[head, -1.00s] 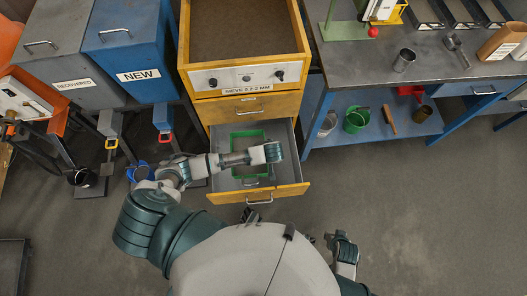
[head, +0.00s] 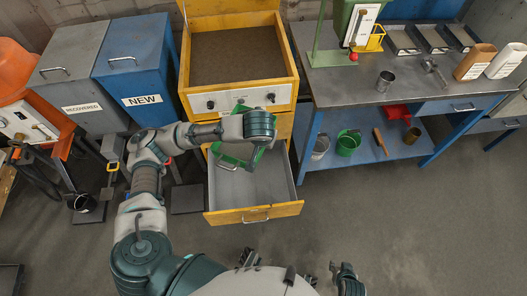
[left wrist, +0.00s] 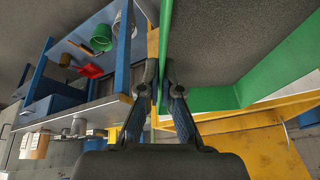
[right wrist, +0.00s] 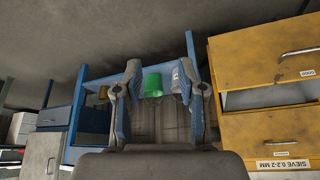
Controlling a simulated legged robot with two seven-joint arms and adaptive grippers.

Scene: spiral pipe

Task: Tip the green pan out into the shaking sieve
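The green pan (head: 232,156) is in the air over the open drawer, in front of the sieve's control panel. My left arm covers much of it in the head view, and its contents cannot be made out. My left gripper (left wrist: 162,95) is shut on the pan's green wall (left wrist: 222,98) in the left wrist view; its fingers are hidden in the head view. The shaking sieve (head: 238,55) is a yellow box with a brown bed, just beyond the pan. My right gripper (right wrist: 158,82) is open and empty, low at the bottom of the head view.
The grey drawer (head: 265,185) under the sieve stands open, with nothing visible in its uncovered part. The blue "NEW" bin (head: 140,68) and grey "RECOVERED" bin (head: 80,90) stand left. A workbench (head: 425,85) with a metal cup (head: 385,81) stands right. Floor at right is clear.

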